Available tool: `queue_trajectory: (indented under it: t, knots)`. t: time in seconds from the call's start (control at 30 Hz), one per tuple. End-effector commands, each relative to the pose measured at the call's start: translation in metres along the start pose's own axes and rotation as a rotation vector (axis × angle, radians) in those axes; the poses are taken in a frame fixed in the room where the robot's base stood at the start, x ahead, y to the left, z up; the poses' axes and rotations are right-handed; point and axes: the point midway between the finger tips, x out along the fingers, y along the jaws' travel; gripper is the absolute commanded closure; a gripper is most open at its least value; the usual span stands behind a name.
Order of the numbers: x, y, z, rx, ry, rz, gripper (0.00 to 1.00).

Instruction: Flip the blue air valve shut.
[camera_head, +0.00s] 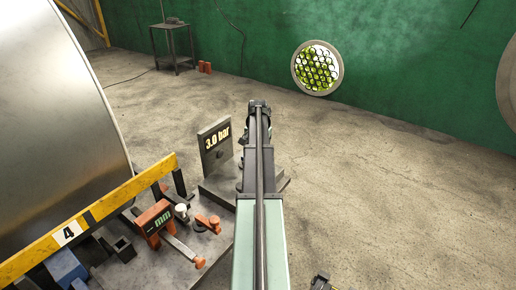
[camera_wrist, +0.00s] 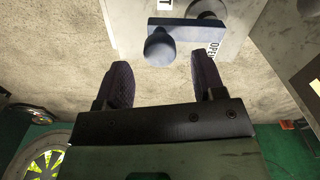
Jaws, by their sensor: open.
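The blue air valve (camera_wrist: 185,34) shows in the wrist view on a light grey plate. It has a round knob (camera_wrist: 160,46) at its left end and a disc-shaped part at its upper right. An "OPEN" label (camera_wrist: 212,52) lies beside its right end, and a second, cut-off label (camera_wrist: 165,4) ending in T is above it. My gripper (camera_wrist: 163,82) is open and empty, its two dark fingers apart, with the knob just beyond the gap between them. In the head view I cannot make out the valve; my arm covers part of the plate there.
A gauge panel reading 3.0 bar (camera_head: 215,142) stands left of my arm. A yellow rail marked 4 (camera_head: 100,210), an orange mm device (camera_head: 155,220) and a large metal dish (camera_head: 60,100) are farther left. Open concrete floor (camera_head: 390,190) lies to the right.

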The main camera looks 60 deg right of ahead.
Motion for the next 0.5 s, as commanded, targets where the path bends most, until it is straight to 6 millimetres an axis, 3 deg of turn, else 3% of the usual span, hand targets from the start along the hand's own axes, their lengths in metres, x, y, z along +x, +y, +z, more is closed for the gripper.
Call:
queue_trajectory:
  t: [0.03, 0.2, 0.33, 0.5]
  knots:
    - [-0.025, 0.0, 0.0, 0.0, 0.0, 0.0, 0.37]
    - [-0.067, 0.0, 0.0, 0.0, 0.0, 0.0, 0.37]
    - [-0.084, 0.0, 0.0, 0.0, 0.0, 0.0, 0.37]
    - [-0.083, 0.0, 0.0, 0.001, 0.0, 0.0, 0.37]
